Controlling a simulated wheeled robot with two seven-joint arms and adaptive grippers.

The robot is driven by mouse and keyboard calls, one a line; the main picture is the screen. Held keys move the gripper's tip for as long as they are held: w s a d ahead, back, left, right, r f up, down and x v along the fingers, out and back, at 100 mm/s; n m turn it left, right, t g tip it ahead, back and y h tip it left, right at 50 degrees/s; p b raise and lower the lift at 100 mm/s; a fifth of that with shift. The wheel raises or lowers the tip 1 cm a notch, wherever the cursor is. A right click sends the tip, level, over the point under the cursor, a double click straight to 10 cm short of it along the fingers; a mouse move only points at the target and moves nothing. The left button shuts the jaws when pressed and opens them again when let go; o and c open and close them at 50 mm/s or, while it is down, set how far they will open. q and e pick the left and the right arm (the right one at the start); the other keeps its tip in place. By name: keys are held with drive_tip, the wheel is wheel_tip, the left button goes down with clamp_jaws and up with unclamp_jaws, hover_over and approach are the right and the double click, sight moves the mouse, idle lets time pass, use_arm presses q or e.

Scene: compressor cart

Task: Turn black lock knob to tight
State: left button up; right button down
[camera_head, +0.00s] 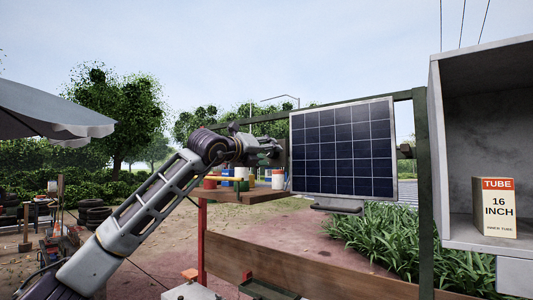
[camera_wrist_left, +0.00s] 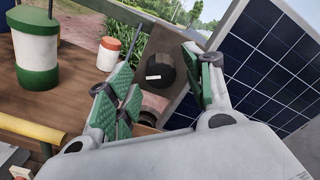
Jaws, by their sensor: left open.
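The black lock knob (camera_wrist_left: 172,72) is a dark round knob with a white mark on it, beside the edge of the solar panel (camera_wrist_left: 262,68) in the left wrist view. My left gripper (camera_wrist_left: 162,62) is open, with its green-padded fingers on either side of the knob in that picture. I cannot tell whether they touch it. In the head view my left gripper (camera_head: 271,147) is at the left edge of the solar panel (camera_head: 343,150), and I cannot make out the knob there. My right gripper is not in view.
A wooden shelf (camera_head: 240,197) with cups and jars stands below the left gripper. A green-and-white container (camera_wrist_left: 36,50) and a white jar with an orange lid (camera_wrist_left: 109,53) are left of the fingers. A green post (camera_head: 424,190) and a grey cabinet (camera_head: 445,150) holding a tube box (camera_head: 495,208) are at right.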

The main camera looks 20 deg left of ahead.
use_arm(q)
drive_tip(key=c, duration=1)
drive_tip(key=shift+c, duration=0.2)
